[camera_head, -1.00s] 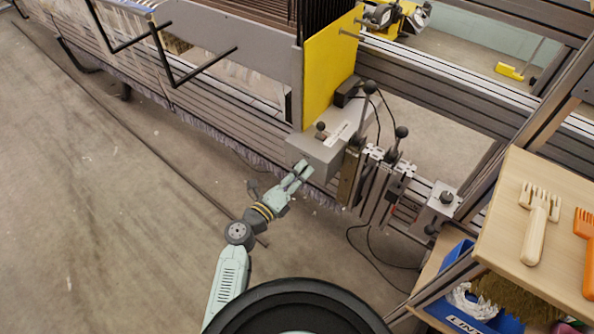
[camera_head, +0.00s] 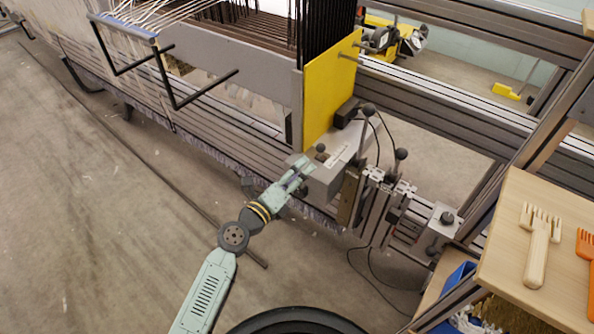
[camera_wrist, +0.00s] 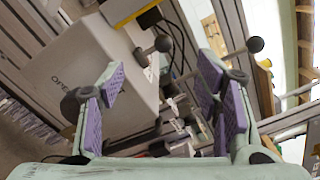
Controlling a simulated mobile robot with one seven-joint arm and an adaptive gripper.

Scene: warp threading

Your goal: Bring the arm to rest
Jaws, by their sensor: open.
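My gripper (camera_head: 300,169) is at the end of my pale green arm, in front of the grey control box (camera_head: 325,178) on the loom's frame. In the wrist view, my gripper (camera_wrist: 163,95) has its purple-padded fingers spread apart, with nothing between them. The grey box (camera_wrist: 85,75) with printed letters fills the left of that view, and a ball-ended lever (camera_wrist: 158,46) shows beyond the fingers. In the head view the fingertips overlap the box's left side; I cannot tell whether they touch it.
A yellow plate (camera_head: 330,90) stands behind the box. Black ball-topped levers (camera_head: 401,155) rise to its right. A wooden shelf (camera_head: 510,240) holds a pale comb (camera_head: 538,250) and an orange comb (camera_head: 588,255). Black hooked bars (camera_head: 205,90) stick out at upper left. The floor at left is open.

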